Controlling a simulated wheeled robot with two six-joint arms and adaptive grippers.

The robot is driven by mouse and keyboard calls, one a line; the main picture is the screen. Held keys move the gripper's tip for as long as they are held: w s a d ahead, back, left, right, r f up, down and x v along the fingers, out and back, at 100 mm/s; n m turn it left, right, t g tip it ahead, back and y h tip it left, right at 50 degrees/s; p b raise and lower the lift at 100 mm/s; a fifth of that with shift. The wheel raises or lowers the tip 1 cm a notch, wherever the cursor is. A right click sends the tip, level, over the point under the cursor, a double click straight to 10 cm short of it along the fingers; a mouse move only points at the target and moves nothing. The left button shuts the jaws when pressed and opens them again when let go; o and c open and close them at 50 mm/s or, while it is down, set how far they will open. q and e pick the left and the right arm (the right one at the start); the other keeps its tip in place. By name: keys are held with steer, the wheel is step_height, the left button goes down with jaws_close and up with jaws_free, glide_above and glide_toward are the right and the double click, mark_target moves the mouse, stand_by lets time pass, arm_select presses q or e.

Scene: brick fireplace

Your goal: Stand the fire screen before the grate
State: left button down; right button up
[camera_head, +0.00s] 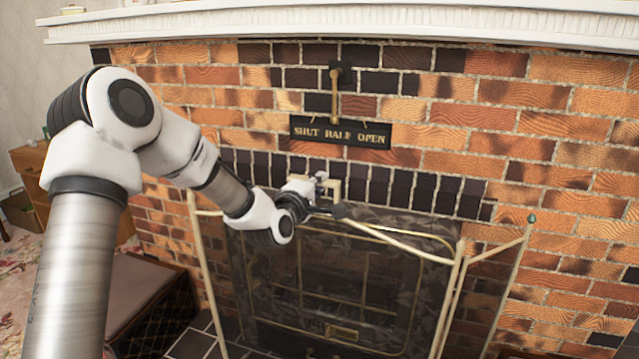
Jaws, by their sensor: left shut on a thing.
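The fire screen (404,243) has a pale brass frame with a middle panel and folded side wings, and it stands in front of the brick fireplace. The dark grate (345,290) shows through and behind it. My left gripper (326,207) is at the top rail of the screen near its middle and is shut on it. The gripper and forearm cover part of the rail. The screen's lower edge is cut off by the picture's bottom. My right gripper is not in view.
A damper plate (340,132) reading "SHUT HALF OPEN" with a brass lever (335,95) is on the brick wall above. A white mantel shelf (350,25) runs across the top. A dark upholstered box (150,300) stands at lower left, beside dark hearth tiles (205,325).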

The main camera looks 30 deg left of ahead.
arm_select(q)
steer(key=shift+f+b, duration=0.45)
stand_by(0.5)
steer(key=shift+w, duration=0.15)
stand_by(0.3)
steer(key=c, duration=1.5)
jaws_free()
steer(key=o, duration=0.3)
steer(key=shift+r, duration=0.1)
steer(key=o, duration=0.3)
steer(key=shift+f, duration=0.3)
steer(key=shift+o, duration=0.2)
steer(key=shift+r, duration=0.1)
steer(key=shift+s, duration=0.25)
